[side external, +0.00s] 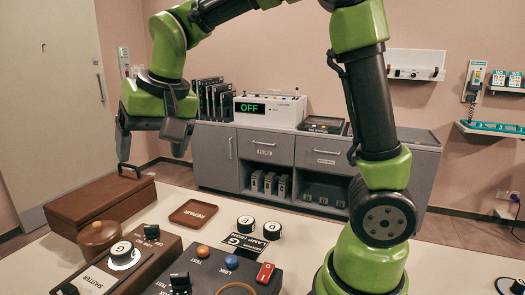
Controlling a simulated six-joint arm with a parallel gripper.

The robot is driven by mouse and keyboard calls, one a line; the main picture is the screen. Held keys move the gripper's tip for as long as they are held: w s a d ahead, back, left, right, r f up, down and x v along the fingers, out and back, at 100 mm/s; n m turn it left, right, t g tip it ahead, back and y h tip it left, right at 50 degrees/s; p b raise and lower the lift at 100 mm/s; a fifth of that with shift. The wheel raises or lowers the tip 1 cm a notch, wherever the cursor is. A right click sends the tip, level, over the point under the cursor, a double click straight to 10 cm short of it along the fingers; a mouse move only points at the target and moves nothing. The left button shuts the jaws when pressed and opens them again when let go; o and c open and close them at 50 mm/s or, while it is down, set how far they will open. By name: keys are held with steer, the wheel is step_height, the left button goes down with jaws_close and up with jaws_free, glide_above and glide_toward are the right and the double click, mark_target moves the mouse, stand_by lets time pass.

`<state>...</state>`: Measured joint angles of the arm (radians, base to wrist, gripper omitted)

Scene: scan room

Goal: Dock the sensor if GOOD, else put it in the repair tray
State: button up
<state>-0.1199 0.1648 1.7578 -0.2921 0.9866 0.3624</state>
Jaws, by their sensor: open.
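My green gripper (152,160) hangs at the upper left with its dark fingers apart and nothing visible between them. It is above the reddish-brown box (85,205), close to the box's black handle (130,171); I cannot tell if they touch. The small brown repair tray (193,212), lettered REPAIR, lies empty on the table. Two white, black-banded, lettered round pieces (245,224) (271,230) stand behind a black label card (243,244). A similar piece (122,252) sits on the shutter panel (105,275). I cannot tell which is the sensor. No dock is clearly identifiable.
A round brown lidded pot (99,235) stands by the box. A dark control panel (220,272) has orange and blue buttons and a red switch (265,273). The display unit (270,109) on the back cabinet reads OFF.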

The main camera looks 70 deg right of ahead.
steer(key=s+r+n+t+y, duration=0.1)
steer(key=s+t, duration=0.1)
steer(key=s, duration=1.5)
steer(key=shift+d+r+t+y, duration=0.3)
steer(key=shift+d+r, duration=0.05)
steer(key=shift+d, duration=0.1)
steer(key=shift+o, duration=0.5)
steer(key=shift+s+f+n, duration=0.25)
steer(key=shift+s+n, duration=0.05)
steer(key=shift+s, duration=0.25)
